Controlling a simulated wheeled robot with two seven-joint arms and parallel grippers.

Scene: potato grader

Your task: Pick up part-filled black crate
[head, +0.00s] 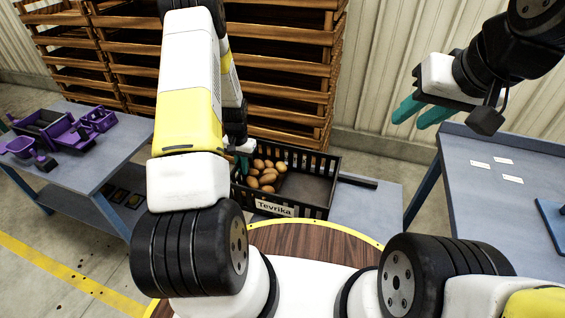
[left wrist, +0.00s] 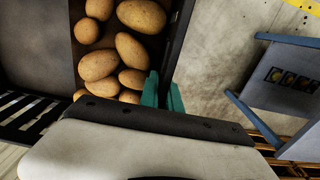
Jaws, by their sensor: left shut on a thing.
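The part-filled black crate (head: 313,212) stands in front of me in the head view, with a "Tevrika" label on its near wall. Several potatoes (head: 268,180) lie in its left part, and its right part is bare. My left gripper (head: 243,162) is at the crate's left wall, largely hidden behind my arm. In the left wrist view, the teal fingers (left wrist: 164,92) sit on either side of the crate's wall (left wrist: 181,40), beside the potatoes, shut on it. My right gripper (head: 422,112) is open and empty, raised well to the right of the crate.
A grey-blue table (head: 500,195) with white cards stands on the right. A table (head: 110,165) with purple bins (head: 75,132) stands on the left. Stacked wooden trays (head: 285,75) rise behind the crate. A grey surface (head: 365,208) shows right of the crate.

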